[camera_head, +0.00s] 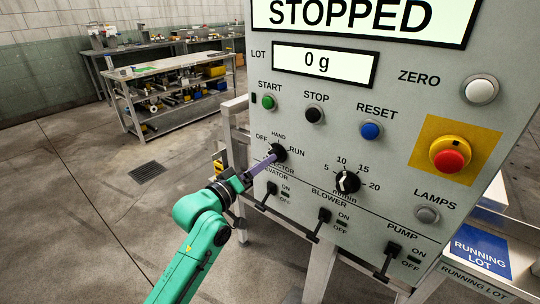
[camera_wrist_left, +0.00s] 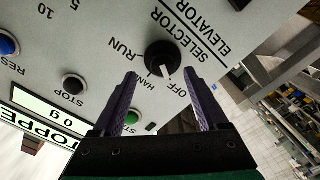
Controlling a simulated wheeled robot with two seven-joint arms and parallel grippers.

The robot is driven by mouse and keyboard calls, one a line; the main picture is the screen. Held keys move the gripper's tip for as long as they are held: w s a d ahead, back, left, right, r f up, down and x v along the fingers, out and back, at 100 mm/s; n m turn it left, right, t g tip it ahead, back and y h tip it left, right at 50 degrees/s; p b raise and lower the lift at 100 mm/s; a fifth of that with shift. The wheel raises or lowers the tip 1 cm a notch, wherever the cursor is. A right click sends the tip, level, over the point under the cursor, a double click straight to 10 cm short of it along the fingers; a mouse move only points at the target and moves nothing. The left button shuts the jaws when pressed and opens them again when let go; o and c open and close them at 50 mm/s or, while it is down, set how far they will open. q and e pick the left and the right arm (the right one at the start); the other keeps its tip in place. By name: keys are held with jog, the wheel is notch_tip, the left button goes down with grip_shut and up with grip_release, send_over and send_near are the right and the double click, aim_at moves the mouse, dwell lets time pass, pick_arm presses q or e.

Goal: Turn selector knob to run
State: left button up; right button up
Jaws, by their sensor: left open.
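The black selector knob (camera_head: 279,152) is on the grey panel, with labels OFF, HAND and RUN around it. In the left wrist view the knob (camera_wrist_left: 161,55) is round, and its white pointer faces the side of the HAND and OFF labels, away from RUN. I cannot tell exactly which of those two it marks. My left gripper (camera_head: 268,160) reaches the panel from the lower left, its purple fingers just in front of the knob and partly covering the lettering below. In the left wrist view the gripper (camera_wrist_left: 161,90) is open and empty, fingertips apart, short of the knob. My right gripper is out of view.
Start (camera_head: 268,102), stop (camera_head: 314,114) and reset (camera_head: 370,130) buttons sit above the knob. A speed dial (camera_head: 347,182) is to its right, toggle switches (camera_head: 324,215) below. A red emergency button (camera_head: 449,157) is at right. The display (camera_head: 350,17) reads STOPPED.

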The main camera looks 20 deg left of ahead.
pick_arm(q)
jog(key=x, duration=0.4)
jog(key=shift+w+a+f, duration=0.1)
jog(key=shift+w, duration=0.1)
grip_shut()
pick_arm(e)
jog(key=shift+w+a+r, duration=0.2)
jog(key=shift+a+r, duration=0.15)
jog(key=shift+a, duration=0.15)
